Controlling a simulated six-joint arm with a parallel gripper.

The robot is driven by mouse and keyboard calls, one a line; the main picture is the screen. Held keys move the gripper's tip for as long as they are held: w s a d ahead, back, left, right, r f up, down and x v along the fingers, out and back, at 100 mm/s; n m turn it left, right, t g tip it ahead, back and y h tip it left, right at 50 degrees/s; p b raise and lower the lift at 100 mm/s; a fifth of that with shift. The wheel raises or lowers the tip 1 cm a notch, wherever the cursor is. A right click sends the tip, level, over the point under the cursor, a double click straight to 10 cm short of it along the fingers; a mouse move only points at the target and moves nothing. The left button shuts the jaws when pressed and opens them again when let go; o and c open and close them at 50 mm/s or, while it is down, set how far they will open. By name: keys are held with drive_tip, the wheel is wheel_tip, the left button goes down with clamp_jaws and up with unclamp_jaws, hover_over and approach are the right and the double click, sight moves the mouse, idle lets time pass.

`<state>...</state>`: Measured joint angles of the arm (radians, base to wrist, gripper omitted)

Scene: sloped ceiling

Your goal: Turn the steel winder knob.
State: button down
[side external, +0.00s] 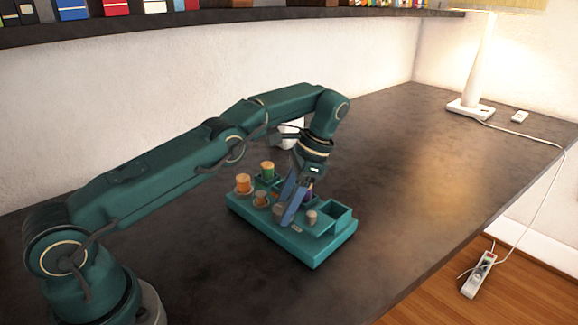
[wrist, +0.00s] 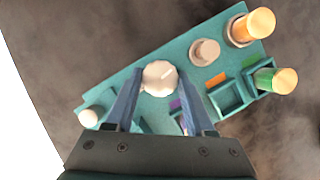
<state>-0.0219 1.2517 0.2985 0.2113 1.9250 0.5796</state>
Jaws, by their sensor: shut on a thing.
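The steel winder knob (wrist: 159,78), a pale round scalloped knob, sits on the teal board (wrist: 190,42) in the wrist view. My gripper (wrist: 159,74) has its two blue fingers on either side of the knob, shut on it. In the side view my gripper (side external: 285,213) reaches down onto the middle of the teal board (side external: 303,249), and the knob (side external: 278,210) shows partly behind a finger. I cannot tell from these frames how far the knob is turned.
The board also bears an orange cylinder (side external: 243,184), a green cylinder (side external: 267,170), a low round piece (side external: 261,199), a small knob (side external: 311,216) and an open square bin (side external: 337,215). A white lamp (side external: 480,65) stands back right.

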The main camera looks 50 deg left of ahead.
drive_tip(key=shift+c, duration=1.3)
unclamp_jaws()
